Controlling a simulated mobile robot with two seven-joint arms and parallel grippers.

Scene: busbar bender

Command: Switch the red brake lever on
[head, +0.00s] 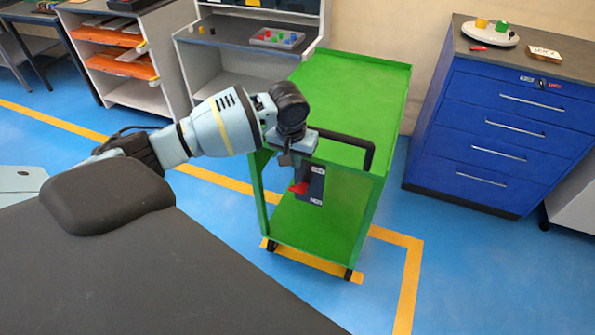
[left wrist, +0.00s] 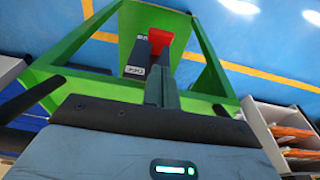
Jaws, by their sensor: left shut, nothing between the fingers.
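The red brake lever (head: 299,188) sits on a dark switch plate (head: 316,186) on the near end of the green cart (head: 350,110). In the left wrist view the lever (left wrist: 160,37) shows just beyond the fingertips, with the dark plate (left wrist: 137,58) beside it. My left gripper (left wrist: 160,75) is shut and empty, its fingers pointing at the lever. In the head view the left gripper (head: 290,158) is just above the lever; I cannot tell if it touches. My right gripper is not in view.
The cart's black push handle (head: 345,137) is close beside my left wrist. A blue drawer cabinet (head: 500,130) stands at the right. A white shelf with orange trays (head: 115,60) stands at the back left. The blue floor right of the cart is clear.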

